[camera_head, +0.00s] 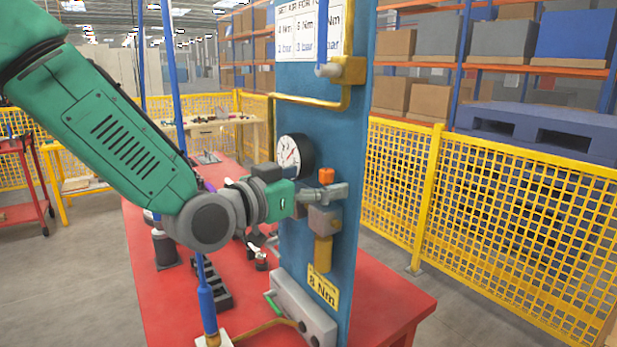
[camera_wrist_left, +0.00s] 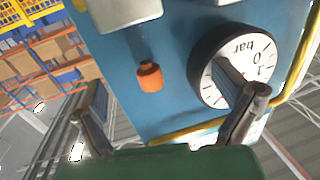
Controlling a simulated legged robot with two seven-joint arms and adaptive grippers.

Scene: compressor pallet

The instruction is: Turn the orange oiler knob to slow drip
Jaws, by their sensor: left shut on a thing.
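The orange oiler knob (camera_head: 326,175) sits on top of a grey oiler body (camera_head: 325,217) on the blue panel (camera_head: 340,120). My left gripper (camera_head: 308,193) is at the oiler, just left of the knob in the head view. In the left wrist view, the knob (camera_wrist_left: 149,76) lies between the two fingers of the left gripper (camera_wrist_left: 165,85). My right gripper is not in view.
The panel stands on a red table (camera_head: 390,300). A brass pipe (camera_head: 315,103) bends across the panel above the gauge. Yellow mesh fencing (camera_head: 500,200) stands behind, with loaded racks beyond.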

